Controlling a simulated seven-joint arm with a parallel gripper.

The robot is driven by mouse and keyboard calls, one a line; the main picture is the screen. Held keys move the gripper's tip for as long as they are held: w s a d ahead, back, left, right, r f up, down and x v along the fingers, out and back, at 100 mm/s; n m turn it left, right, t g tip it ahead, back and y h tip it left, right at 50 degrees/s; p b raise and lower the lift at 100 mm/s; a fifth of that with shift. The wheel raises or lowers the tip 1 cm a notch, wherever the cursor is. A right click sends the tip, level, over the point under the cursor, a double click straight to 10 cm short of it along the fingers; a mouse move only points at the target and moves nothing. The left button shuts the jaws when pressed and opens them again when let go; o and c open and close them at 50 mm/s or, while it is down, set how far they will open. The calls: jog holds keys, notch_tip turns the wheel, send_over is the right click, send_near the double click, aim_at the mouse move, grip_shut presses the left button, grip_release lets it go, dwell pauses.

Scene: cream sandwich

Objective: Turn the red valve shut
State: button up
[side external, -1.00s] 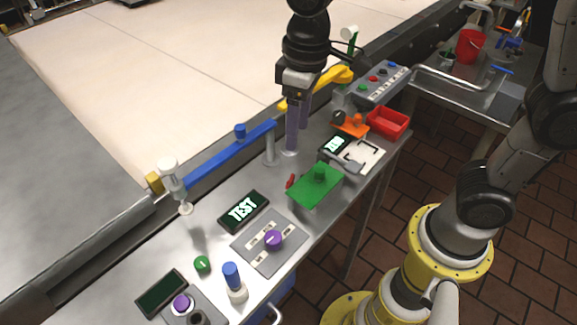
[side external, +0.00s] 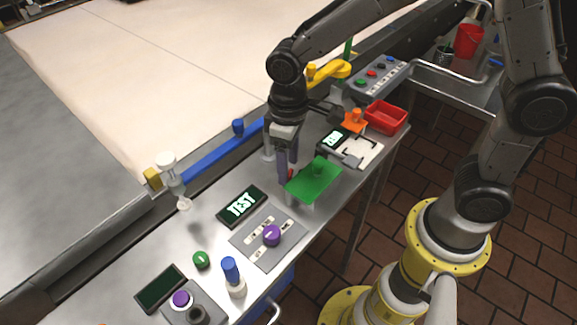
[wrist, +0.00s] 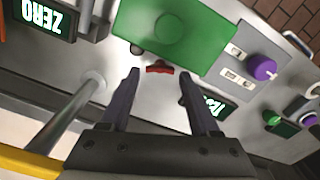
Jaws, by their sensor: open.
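The red valve (wrist: 159,68) is a small red handle at the edge of the green plate (wrist: 175,30) in the wrist view. In the side external view the valve (side external: 290,174) is partly hidden behind my fingers. My gripper (wrist: 159,76) is open and points down toward the valve. In the wrist view the valve shows between and just ahead of the two fingertips. I cannot tell whether a finger touches it. In the side external view my gripper (side external: 286,172) is low beside the green plate (side external: 314,180).
A display reading TEST (side external: 241,206) and a panel with a purple knob (side external: 272,236) lie nearer the camera. A scale reading ZERO (side external: 333,138) and a red bin (side external: 386,117) lie farther back. A blue bar (side external: 215,158) runs along the far side on posts.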

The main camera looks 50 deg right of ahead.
jog(key=shift+f, duration=0.8)
jog(key=shift+c, duration=0.3)
grip_shut()
jog(key=shift+m, duration=2.2)
jog(key=shift+o, duration=0.3)
grip_release()
notch_tip(320, 180, up, 14)
